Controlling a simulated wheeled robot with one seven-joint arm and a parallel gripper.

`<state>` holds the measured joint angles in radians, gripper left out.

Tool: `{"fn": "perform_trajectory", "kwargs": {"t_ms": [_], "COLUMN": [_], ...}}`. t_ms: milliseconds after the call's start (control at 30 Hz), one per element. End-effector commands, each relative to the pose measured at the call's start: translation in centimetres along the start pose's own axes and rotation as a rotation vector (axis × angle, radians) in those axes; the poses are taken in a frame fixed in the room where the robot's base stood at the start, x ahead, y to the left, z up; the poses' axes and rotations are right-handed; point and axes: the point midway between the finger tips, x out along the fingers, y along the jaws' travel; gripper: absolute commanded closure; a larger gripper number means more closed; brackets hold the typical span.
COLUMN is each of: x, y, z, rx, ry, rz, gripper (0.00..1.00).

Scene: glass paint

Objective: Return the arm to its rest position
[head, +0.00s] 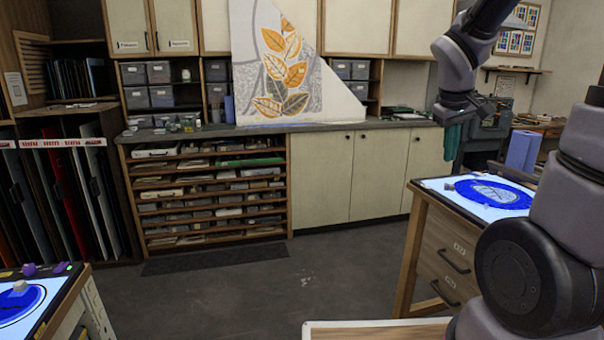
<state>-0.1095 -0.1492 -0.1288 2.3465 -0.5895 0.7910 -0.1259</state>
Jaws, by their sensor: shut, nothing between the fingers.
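My gripper (447,115) is raised at the upper right, in front of the far counter, above and left of the right light table. It is dark and small in the picture. It is shut and empty, apart from any surface. My arm bends up at the right edge, with a large round joint low at the right, and comes back down from the top edge to the gripper. The middle of the arm is out of the picture.
The right light table (437,184) has a blue round glass piece (490,194) on it. Another lit table (62,285) stands at lower left. A pale-edged surface (375,325) is at the bottom. The far counter (320,127) has cabinets and shelves. The middle floor is clear.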

Motion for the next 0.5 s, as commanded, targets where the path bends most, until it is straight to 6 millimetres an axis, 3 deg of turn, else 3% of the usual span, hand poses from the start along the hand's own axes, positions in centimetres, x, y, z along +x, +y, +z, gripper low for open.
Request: {"fn": "perform_trajectory", "kwargs": {"t_ms": [100, 300, 500], "x": [-4.6, -11.0, -14.7], "y": [-1.5, -4.9, -7.4], "z": [1.9, 5.0, 7.1], "rx": [0.18, 0.434, 0.574], "ry": [0.085, 0.203, 0.273], "rz": [-0.09, -0.264, -0.392], "gripper": [1.0, 1.0, 1.0]}}
